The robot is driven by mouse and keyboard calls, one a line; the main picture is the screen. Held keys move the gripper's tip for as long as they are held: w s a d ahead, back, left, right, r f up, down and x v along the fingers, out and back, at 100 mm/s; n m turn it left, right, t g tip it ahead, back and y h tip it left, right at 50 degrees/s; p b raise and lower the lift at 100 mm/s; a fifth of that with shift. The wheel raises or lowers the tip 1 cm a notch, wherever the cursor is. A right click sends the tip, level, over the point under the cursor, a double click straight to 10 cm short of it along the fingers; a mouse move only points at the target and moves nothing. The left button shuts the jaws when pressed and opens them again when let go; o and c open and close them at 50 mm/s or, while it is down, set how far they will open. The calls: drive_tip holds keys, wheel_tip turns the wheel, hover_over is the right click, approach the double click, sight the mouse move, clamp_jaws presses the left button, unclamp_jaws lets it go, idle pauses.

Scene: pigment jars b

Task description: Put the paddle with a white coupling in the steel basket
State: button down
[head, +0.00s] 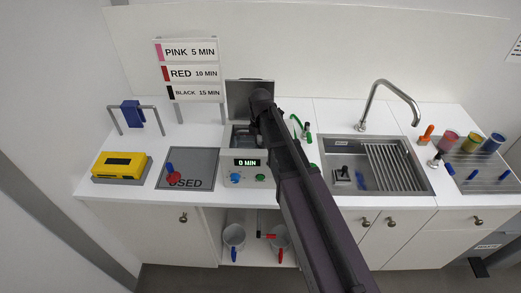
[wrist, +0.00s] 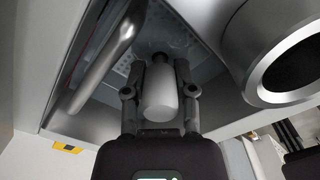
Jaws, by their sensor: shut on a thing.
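In the wrist view, my gripper (wrist: 161,75) is shut on a white cylindrical coupling (wrist: 160,92), between its two fingers. A small dark part shows beyond the white piece; the rest of the paddle is hidden or out of view. Perforated steel (wrist: 122,66), seemingly the steel basket, shows beyond the fingers. I cannot tell whether the paddle touches it. In the head view, my arm reaches over the counter unit with the "0 MIN" display (head: 246,162). Its steel opening (head: 240,137) is partly hidden, and the gripper and held paddle are hidden behind my arm.
An upright lid (head: 250,92) stands behind the unit. A thick metal bar (wrist: 105,65) and a large round metal part (wrist: 285,65) flank my gripper. The sink (head: 350,150) lies right, and the "USED" mat (head: 200,157) and yellow box (head: 121,165) left.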

drive_tip(key=shift+f+b, duration=1.15)
drive_tip(key=shift+f, duration=0.35)
drive_tip(key=shift+f, duration=0.2)
drive_tip(key=shift+c, duration=2.1)
unclamp_jaws()
drive_tip(key=shift+r, duration=0.25)
wheel_tip(320, 180, up, 12)
drive_tip(key=p, duration=1.2)
drive_tip(key=shift+s, duration=0.1)
